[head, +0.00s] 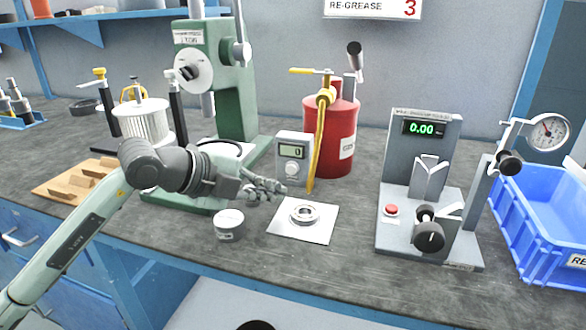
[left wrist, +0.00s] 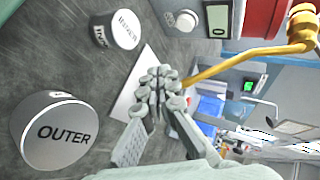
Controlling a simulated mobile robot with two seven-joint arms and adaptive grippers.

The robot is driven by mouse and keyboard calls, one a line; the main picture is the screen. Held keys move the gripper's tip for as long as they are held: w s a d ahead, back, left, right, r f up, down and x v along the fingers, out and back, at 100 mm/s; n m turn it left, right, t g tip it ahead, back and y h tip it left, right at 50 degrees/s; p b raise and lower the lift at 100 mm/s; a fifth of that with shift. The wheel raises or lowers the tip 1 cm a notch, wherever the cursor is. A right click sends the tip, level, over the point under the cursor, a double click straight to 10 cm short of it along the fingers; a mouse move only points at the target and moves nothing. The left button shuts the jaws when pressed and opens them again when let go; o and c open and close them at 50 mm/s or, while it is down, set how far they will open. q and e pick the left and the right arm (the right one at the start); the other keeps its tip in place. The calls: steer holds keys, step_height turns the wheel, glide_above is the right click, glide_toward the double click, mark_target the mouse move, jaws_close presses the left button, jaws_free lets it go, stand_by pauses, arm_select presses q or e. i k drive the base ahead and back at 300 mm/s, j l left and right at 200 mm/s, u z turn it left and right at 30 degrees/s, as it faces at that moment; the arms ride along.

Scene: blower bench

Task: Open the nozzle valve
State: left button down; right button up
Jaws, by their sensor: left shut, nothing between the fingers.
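A red tank (head: 331,135) stands at the back middle of the bench, with a yellow lever (head: 305,71) on its top fittings. A yellow nozzle pipe (head: 319,140) runs down its front; it also shows in the left wrist view (left wrist: 235,60). Which fitting is the nozzle valve, and how far it is turned, I cannot tell. My left gripper (head: 281,188) is shut and empty, above the bench just left of the nozzle's lower end. The left wrist view also shows its closed fingers (left wrist: 158,82). My right gripper is not in view.
A bearing ring (head: 303,214) lies on a white pad (head: 287,233) below the gripper. A round can (head: 230,224) and a grey meter (head: 294,147) stand close by. A green press (head: 235,90) is behind my arm; a gauge stand (head: 418,195) and blue crate (head: 545,235) are right.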

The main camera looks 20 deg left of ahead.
mark_target(293, 71)
steer(key=k, duration=1)
